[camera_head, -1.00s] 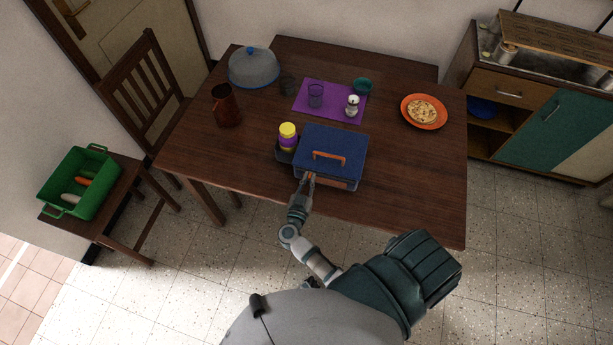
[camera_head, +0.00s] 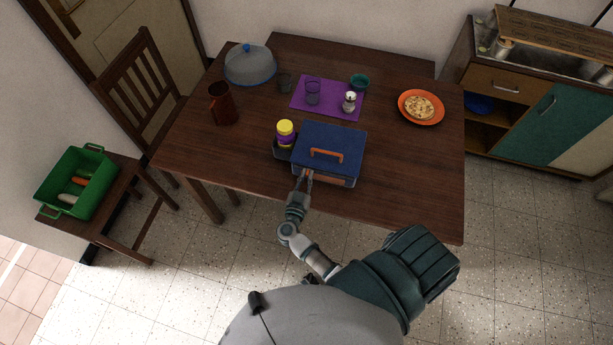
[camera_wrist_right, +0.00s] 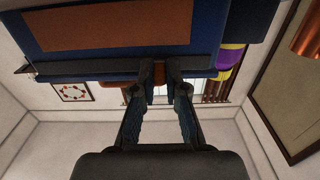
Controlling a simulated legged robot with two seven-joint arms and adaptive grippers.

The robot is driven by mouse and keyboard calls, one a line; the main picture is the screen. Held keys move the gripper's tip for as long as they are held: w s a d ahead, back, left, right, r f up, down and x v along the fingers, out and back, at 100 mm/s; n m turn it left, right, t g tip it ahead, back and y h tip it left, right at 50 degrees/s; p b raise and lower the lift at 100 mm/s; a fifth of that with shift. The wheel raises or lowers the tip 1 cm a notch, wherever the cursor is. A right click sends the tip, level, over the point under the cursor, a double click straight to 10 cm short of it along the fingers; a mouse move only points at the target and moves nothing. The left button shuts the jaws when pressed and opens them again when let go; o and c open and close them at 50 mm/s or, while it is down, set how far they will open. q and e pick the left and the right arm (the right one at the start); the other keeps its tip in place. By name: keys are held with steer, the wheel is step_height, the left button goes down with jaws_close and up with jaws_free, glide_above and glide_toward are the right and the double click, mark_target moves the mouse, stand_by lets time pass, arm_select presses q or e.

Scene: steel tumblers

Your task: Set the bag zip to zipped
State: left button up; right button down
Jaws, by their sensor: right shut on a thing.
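The bag (camera_head: 338,138) is a blue box-shaped bag with an orange top handle (camera_head: 327,154) and an orange front patch. It stands near the front edge of the table. In the right wrist view its blue side with the orange patch (camera_wrist_right: 105,25) fills the top. My right gripper (camera_head: 307,174) is at the bag's front, near its left corner. Its fingers (camera_wrist_right: 160,76) are shut on a small orange piece (camera_wrist_right: 160,72) at the dark band along the bag's edge, which looks like the zip pull. How far the zip is closed cannot be told. My left gripper is out of view.
A yellow-lidded jar (camera_head: 286,129) stands close to the bag's left. Behind are a purple mat (camera_head: 337,108) with cups and a shaker, a brown jug (camera_head: 222,104) and a grey dome (camera_head: 250,66). An orange plate (camera_head: 404,114) is at right. The table's right front is clear.

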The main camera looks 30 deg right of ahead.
steer(key=c, duration=1.2)
jaws_free()
steer(key=shift+a, duration=0.15)
steer(key=v, duration=1.2)
steer(key=shift+s, duration=0.1)
